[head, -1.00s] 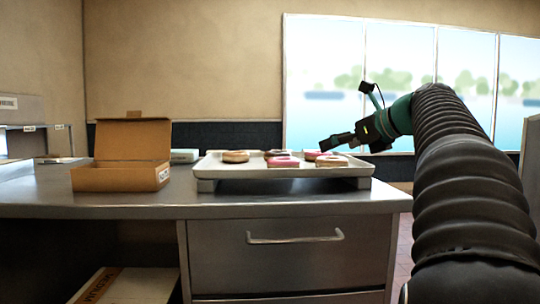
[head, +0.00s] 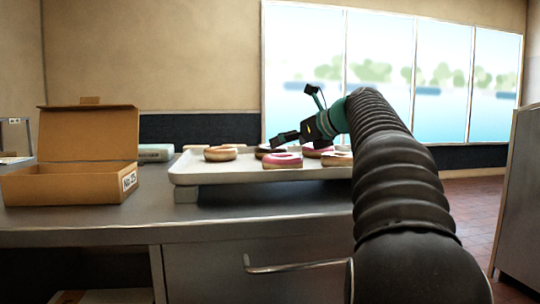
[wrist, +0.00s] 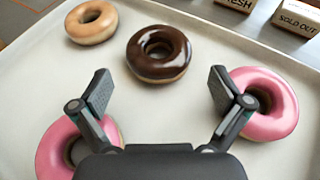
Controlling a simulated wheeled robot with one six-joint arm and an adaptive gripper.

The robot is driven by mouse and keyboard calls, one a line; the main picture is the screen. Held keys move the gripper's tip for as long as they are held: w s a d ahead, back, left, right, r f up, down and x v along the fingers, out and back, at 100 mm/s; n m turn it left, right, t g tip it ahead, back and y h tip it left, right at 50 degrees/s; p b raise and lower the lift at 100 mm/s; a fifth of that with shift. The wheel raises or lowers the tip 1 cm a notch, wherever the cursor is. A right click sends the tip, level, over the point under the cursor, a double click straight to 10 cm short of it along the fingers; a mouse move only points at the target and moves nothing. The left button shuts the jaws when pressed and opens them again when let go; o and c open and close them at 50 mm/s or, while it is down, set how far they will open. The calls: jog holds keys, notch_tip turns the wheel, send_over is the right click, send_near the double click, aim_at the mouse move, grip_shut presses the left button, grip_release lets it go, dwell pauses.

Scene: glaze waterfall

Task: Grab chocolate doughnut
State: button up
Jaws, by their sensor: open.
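The chocolate doughnut (wrist: 159,54) has a glossy dark brown top. It lies on the white tray (wrist: 40,88), just beyond my fingertips in the wrist view. In the head view it shows only as a dark sliver (head: 264,149), partly hidden by a pink doughnut and my gripper. My gripper (wrist: 160,90) is open and empty, its two fingers spread wide, with bare tray between them. It also shows in the head view (head: 274,143), low over the tray. The doughnut is apart from both fingers.
A pink doughnut (wrist: 265,103) sits beside the right finger and another (wrist: 70,150) under the left finger. A plain glazed doughnut (wrist: 91,22) lies at the far left. Small signs (wrist: 296,17) stand beyond the tray. An open cardboard box (head: 70,184) stands left of the tray.

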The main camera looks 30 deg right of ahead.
aim_at(260, 151)
jog(key=shift+b+x, duration=0.45)
jog(key=shift+x, duration=2.9)
jog(key=shift+s, duration=0.1)
jog(key=c, duration=0.8)
